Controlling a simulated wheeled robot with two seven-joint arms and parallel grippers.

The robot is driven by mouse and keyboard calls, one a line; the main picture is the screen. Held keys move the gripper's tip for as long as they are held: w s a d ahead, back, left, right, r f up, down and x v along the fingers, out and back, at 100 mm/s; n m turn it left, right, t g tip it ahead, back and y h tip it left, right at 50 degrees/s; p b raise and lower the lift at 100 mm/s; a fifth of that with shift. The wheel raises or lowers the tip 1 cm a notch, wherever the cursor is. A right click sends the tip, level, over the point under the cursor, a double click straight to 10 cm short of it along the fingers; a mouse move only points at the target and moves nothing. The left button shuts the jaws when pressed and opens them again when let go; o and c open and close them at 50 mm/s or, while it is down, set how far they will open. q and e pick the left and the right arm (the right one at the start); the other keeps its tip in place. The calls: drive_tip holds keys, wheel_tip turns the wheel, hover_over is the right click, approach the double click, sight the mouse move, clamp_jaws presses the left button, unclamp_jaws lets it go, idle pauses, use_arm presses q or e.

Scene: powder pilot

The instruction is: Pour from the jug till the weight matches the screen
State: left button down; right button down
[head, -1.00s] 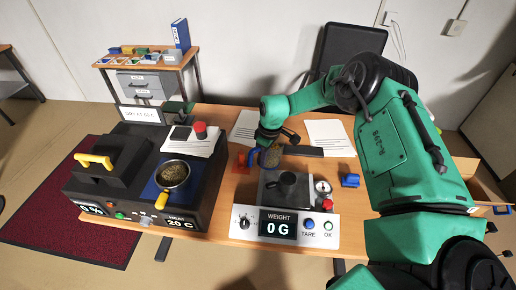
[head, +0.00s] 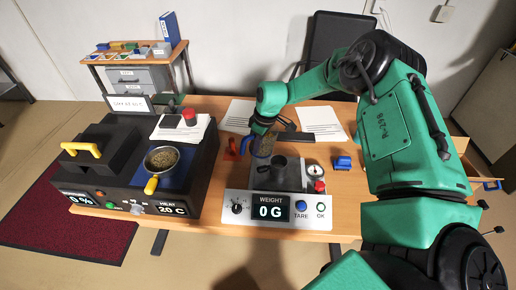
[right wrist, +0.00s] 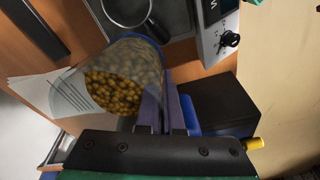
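A clear jug (head: 265,146) with a blue rim and blue handle holds yellow-brown grains; it fills the middle of the right wrist view (right wrist: 122,80), tilted in that picture. My right gripper (right wrist: 172,112) appears shut on the jug's handle; in the head view the gripper (head: 259,132) is partly hidden by its wrist. A dark cup (head: 279,168) stands on the scale (head: 232,206), just in front of the jug. The cup also shows in the wrist view (right wrist: 127,10). The scale's screen (head: 270,207) reads 0 G. My left gripper is not seen.
A black machine (head: 105,170) with a grain-filled pan (head: 163,158) stands left of the scale. A small weight (head: 315,170), a red part (head: 231,148) and a blue block (head: 342,163) lie around the scale.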

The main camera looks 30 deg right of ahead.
drive_tip(key=shift+w+f+b, duration=0.25)
drive_tip(key=shift+f+b, duration=0.2)
drive_tip(key=shift+s+a+f+t+y+b, duration=0.1)
drive_tip(key=shift+f+t+y+b, duration=0.25)
drive_tip(key=shift+b, duration=0.3)
drive_tip(key=shift+w+a+r+t+y+b, duration=0.1)
drive_tip(key=shift+w+r+t+y+b, duration=0.1)
drive_tip(key=shift+w+t+y+b, duration=0.35)
drive_tip(key=shift+s+a+r+t+b, duration=0.15)
drive_tip(key=shift+s+r+t+b, duration=0.2)
drive_tip(key=shift+b, duration=0.45)
drive_tip(key=shift+w+a+f+t+y+b, duration=0.15)
drive_tip(key=shift+f+t+y+b, duration=0.25)
drive_tip(key=shift+b, duration=0.55)
drive_tip(key=shift+w+d+f+t+y+b, duration=0.1)
drive_tip(key=shift+w+f+y+b, duration=0.1)
drive_tip(key=shift+f+b, duration=0.55)
drive_tip(key=shift+a+f+t+y+b, duration=0.15)
drive_tip(key=shift+t+y+b, duration=0.95)
drive_tip(key=shift+b, duration=1.75)
drive_tip(key=shift+r+t+y+b, duration=0.3)
drive_tip(key=shift+t+y+b, duration=0.35)
drive_tip(key=shift+b, duration=0.5)
drive_tip(key=shift+r, duration=0.1)
drive_tip(key=shift+f+t+b, duration=0.2)
drive_tip(key=shift+t+b, duration=0.1)
drive_tip(key=shift+b, duration=0.1)
drive_tip(key=shift+r, duration=0.15)
